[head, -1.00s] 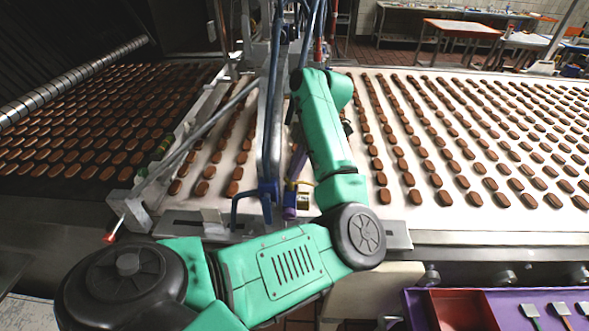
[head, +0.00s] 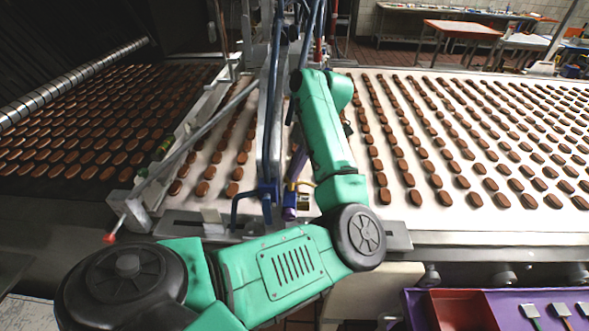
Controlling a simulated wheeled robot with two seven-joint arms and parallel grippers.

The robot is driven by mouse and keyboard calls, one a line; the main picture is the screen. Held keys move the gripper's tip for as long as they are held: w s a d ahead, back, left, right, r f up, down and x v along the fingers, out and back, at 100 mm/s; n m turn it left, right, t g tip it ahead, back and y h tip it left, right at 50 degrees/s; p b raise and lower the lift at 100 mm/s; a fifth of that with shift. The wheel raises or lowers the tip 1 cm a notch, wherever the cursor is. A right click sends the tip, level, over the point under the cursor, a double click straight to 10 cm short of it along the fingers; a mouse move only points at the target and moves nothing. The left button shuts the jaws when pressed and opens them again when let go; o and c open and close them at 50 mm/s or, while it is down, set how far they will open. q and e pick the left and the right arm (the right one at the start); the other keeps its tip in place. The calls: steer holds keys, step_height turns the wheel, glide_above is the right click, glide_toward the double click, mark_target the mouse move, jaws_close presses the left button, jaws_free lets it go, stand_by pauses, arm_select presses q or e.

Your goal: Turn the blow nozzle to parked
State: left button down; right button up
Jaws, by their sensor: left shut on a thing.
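My left arm reaches in from the lower left, and its green forearm rises over the conveyor beside the blue-grey pipes. The left gripper (head: 297,160) is mostly hidden behind this forearm; it is shut on a part of the blow nozzle (head: 291,204), a dark and purplish piece by the pipes. The contact and the nozzle's exact angle cannot be made out. My right gripper is not in view.
Rows of brown biscuits lie on the white belt (head: 440,222) at right and on the dark belt at left. A slanted grey rod with a red tip (head: 110,237) stands left of the pipes. A purple tray (head: 415,308) with a red bin (head: 460,308) is at the lower right.

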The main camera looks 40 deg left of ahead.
arm_select(q)
steer(key=shift+f, duration=0.1)
steer(key=c, duration=0.8)
jaws_free()
steer(key=shift+d, duration=0.1)
steer(key=shift+c, duration=0.2)
steer(key=shift+w+r, duration=0.1)
steer(key=shift+r, duration=0.25)
steer(key=p+v, duration=0.3)
steer(key=v, duration=1.1)
